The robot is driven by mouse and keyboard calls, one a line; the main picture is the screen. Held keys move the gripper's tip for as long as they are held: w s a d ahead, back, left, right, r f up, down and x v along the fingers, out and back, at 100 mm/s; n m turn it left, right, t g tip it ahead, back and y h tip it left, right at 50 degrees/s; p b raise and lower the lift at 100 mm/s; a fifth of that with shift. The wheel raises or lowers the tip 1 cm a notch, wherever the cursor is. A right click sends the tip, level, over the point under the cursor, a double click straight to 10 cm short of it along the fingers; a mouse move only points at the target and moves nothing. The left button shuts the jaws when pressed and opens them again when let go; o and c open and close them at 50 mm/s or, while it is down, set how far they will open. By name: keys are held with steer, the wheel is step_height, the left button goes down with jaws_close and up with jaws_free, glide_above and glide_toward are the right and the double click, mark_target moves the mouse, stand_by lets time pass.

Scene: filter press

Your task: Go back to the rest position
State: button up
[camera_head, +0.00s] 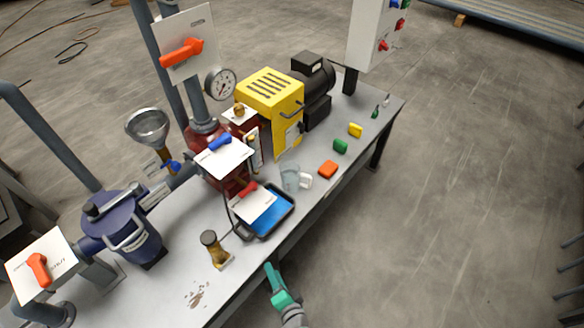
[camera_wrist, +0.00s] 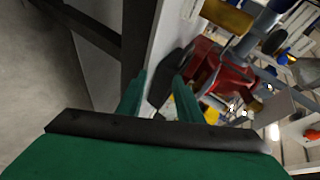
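My green gripper (camera_head: 271,270) is off the front edge of the workbench (camera_head: 245,290), at the lower middle of the head view. In the wrist view my gripper (camera_wrist: 160,82) shows two green fingers standing apart with a gap between them. I see nothing held in the gap. A dark shape, blurred, lies beyond the fingers there. The fingers are apart from the bench items in the head view.
On the bench are a brass fitting (camera_head: 213,248), a dark tray (camera_head: 277,218) with blue inside, a clear jug (camera_head: 290,178), coloured blocks (camera_head: 328,169), a blue filter housing (camera_head: 125,225) and a yellow-covered pump (camera_head: 272,95). Open floor (camera_head: 450,220) lies right of the bench.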

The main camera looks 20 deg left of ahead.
steer(key=s+d+r+n+t+h, duration=0.1)
steer(key=s+d+r+t+h, duration=0.15)
steer(key=s+d+h, duration=0.6)
steer(key=s+d+r+n+t, duration=0.1)
steer(key=s+d+r+n, duration=0.1)
steer(key=s+r, duration=0.3)
steer(key=s+d+r+n+t, duration=0.2)
steer(key=s+d+r, duration=0.3)
steer(key=r, duration=0.8)
steer(key=shift+s+d+n, duration=0.15)
steer(key=shift+n, duration=0.35)
